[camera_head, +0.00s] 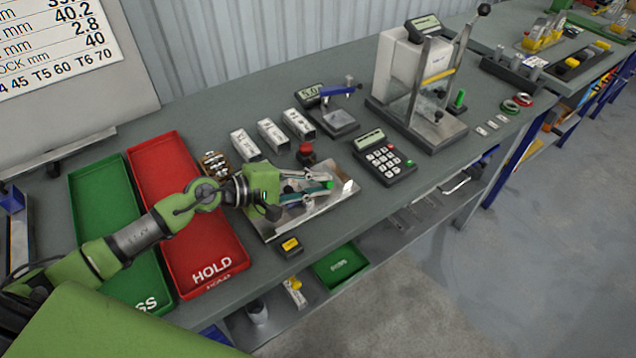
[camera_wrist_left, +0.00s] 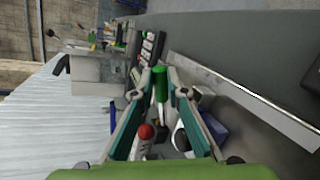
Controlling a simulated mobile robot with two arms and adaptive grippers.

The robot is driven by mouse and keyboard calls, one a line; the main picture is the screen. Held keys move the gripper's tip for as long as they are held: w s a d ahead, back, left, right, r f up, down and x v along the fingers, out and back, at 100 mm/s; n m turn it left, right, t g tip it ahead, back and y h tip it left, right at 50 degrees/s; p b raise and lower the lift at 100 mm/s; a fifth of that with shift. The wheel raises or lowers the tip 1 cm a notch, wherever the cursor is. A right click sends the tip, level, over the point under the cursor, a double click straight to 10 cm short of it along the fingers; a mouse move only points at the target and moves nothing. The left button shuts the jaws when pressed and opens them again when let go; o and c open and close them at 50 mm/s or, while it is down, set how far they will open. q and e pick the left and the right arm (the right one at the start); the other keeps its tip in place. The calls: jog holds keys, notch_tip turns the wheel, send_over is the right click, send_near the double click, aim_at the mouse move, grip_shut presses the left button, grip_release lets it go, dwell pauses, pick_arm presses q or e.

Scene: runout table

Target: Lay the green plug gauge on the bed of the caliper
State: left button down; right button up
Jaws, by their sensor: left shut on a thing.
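My left gripper (camera_head: 318,187) is shut on the green plug gauge (camera_head: 327,185) above a bright metal plate. In the left wrist view the gauge's green end (camera_wrist_left: 160,82) stands out past the fingertips (camera_wrist_left: 173,92), and its grey part runs back between the fingers. Behind the gripper stands a small device with a digital display, a blue arm and a grey base (camera_head: 339,123); it looks like the caliper, but I cannot be sure. The gauge is apart from it. My right gripper is not in view.
The metal plate (camera_head: 345,193) lies under my gripper. A red-topped button (camera_head: 306,153) and several metal blocks (camera_head: 272,134) stand behind it. A calculator-like keypad (camera_head: 384,158) is to the right. A red HOLD tray (camera_head: 205,250) and a green tray (camera_head: 98,195) are at left.

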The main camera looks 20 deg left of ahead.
pick_arm(q)
jog(key=c, duration=1.9)
grip_release()
jog(key=shift+s+f, duration=0.1)
jog(key=shift+s+a, duration=0.1)
jog(key=v, duration=1.1)
jog(key=shift+s+a+r, duration=0.1)
jog(key=shift+a+r, duration=0.2)
jog(key=shift+r, duration=0.2)
